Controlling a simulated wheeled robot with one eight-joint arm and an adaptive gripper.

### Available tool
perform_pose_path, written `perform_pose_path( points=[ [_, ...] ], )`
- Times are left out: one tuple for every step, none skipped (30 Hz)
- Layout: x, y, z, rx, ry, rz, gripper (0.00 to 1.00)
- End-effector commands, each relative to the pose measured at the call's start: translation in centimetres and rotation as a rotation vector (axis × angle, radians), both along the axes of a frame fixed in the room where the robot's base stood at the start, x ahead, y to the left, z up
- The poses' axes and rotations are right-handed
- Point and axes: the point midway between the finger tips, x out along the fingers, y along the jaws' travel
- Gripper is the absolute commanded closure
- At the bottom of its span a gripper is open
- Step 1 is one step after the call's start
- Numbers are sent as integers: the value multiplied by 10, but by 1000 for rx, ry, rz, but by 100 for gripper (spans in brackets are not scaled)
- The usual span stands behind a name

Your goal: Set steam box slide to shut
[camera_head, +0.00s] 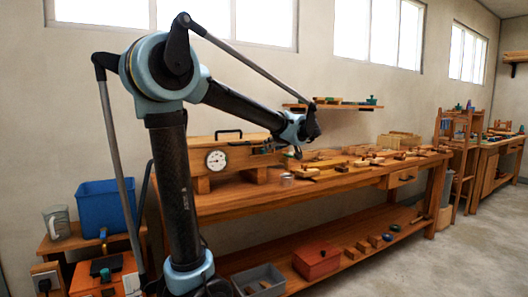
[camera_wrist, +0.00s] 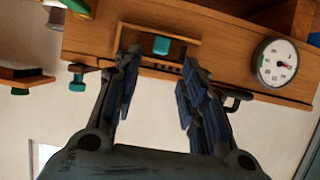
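The steam box (camera_head: 239,158) is a long wooden box with a round white gauge on the workbench; its front wall (camera_wrist: 215,62) shows upside down in the wrist view. A teal knob (camera_wrist: 161,45) sits on a wooden framed part of that wall, which looks like the slide. Dark slots show beside the knob; I cannot tell how far the slide is open. My gripper (camera_wrist: 160,60) is open, its two fingers on either side of the knob in the picture. Contact cannot be told. In the head view my gripper (camera_head: 298,148) is at the box's right end, small and partly hidden.
The workbench (camera_head: 270,200) holds several wooden pieces right of the box. A black handle (camera_head: 228,133) stands on the box top. A wall shelf (camera_head: 335,106) hangs above. A blue bin (camera_head: 104,205) stands at left. The floor (camera_head: 450,260) at right is clear.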

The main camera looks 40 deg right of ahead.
Motion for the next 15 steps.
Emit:
perform_pose_path(
  points=[
    [9, 0, -4, 0, 0, 2, 62],
    [14, 0, -6, -1, 0, 4, 62],
    [20, -1, -8, -1, 0, 4, 62],
    [25, -2, -10, -1, 0, 4, 62],
    [29, -2, -12, -1, 0, 3, 62],
    [35, -2, -14, -1, 0, 3, 62],
    [39, -2, -16, 0, 0, 2, 62],
    [43, -3, -18, 0, 0, 2, 62],
    [48, -4, -20, 0, 0, 2, 62],
    [51, -4, -21, 0, 0, 2, 62],
    [53, -4, -22, 0, 0, 2, 62],
    [57, -4, -24, 0, 0, 2, 62],
    [59, -5, -24, -1, 0, 1, 62],
    [61, -5, -25, -1, 0, 1, 62],
    [63, -5, -26, -1, 0, 0, 62]
  ],
)
